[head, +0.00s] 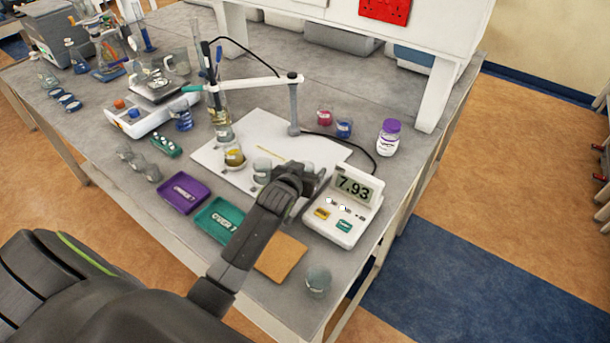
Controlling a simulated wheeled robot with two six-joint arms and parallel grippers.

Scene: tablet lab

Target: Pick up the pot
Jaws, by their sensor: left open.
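A white pot with a purple lid (388,137) stands upright at the right of the bench, beyond the meter. Two small pots, one with a red top (325,117) and one blue (344,128), stand to its left; I cannot tell which one the task means. My left gripper (291,172) is open over the right part of the white sheet, left of the meter and apart from all of these. Its fingertips are partly hidden by its own body. My right gripper is not in view.
A meter reading 7.93 (344,205) stands right of my left gripper, its cable running behind. A stand with an arm (293,105) rises beyond the gripper. Purple (183,193) and green (219,220) trays, an orange mat (281,257) and a glass vessel (318,281) are nearer.

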